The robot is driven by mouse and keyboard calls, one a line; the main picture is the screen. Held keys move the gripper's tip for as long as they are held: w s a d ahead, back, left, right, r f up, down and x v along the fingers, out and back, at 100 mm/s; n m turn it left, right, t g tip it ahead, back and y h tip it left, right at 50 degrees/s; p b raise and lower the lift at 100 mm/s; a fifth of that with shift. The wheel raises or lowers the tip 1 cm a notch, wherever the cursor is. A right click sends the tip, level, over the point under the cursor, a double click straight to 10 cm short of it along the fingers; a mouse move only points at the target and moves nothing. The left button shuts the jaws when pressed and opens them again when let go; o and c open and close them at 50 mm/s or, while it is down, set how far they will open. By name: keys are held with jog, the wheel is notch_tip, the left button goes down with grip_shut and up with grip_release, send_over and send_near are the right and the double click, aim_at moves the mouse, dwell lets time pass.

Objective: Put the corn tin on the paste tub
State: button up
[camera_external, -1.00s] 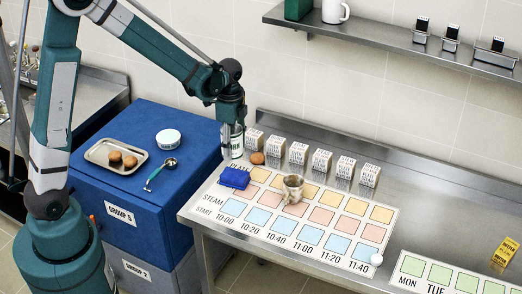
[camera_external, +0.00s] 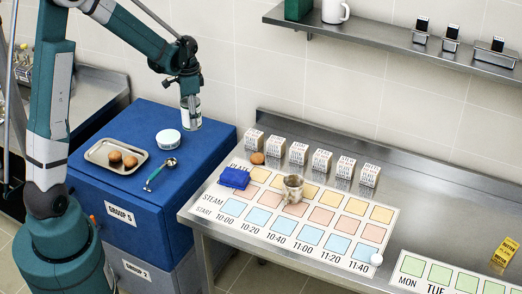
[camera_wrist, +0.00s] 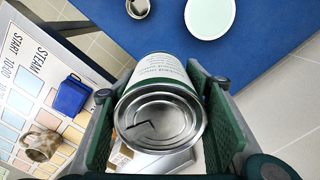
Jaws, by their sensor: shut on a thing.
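My gripper (camera_external: 189,92) is shut on the corn tin (camera_external: 191,114), a metal can with a white and green label. In the wrist view the tin (camera_wrist: 160,112) sits upright between the green finger pads (camera_wrist: 163,125), its metal lid facing the camera. The tin hangs in the air over the right part of the blue cabinet. The paste tub (camera_external: 168,138), a low round white tub, stands on the cabinet top, left of and below the tin. Its pale lid (camera_wrist: 210,15) shows at the top of the wrist view, apart from the tin, with nothing on it.
A metal tray (camera_external: 104,149) with brown round items and a measuring scoop (camera_external: 168,164) lie on the blue cabinet (camera_external: 205,166).

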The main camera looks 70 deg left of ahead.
jog(key=s+a+n, duration=0.4)
jog(key=s+a, duration=0.5)
jog(key=a, duration=0.1)
jog(key=shift+r, duration=0.2)
jog(key=shift+a+f, duration=0.1)
jog(key=shift+f, duration=0.05)
send_over(168, 135)
jog(key=shift+d+f, duration=0.2)
jog(key=shift+f, duration=2.6)
jog(key=shift+f, duration=2.05)
jog(key=shift+f, duration=0.15)
jog(key=o, duration=1.2)
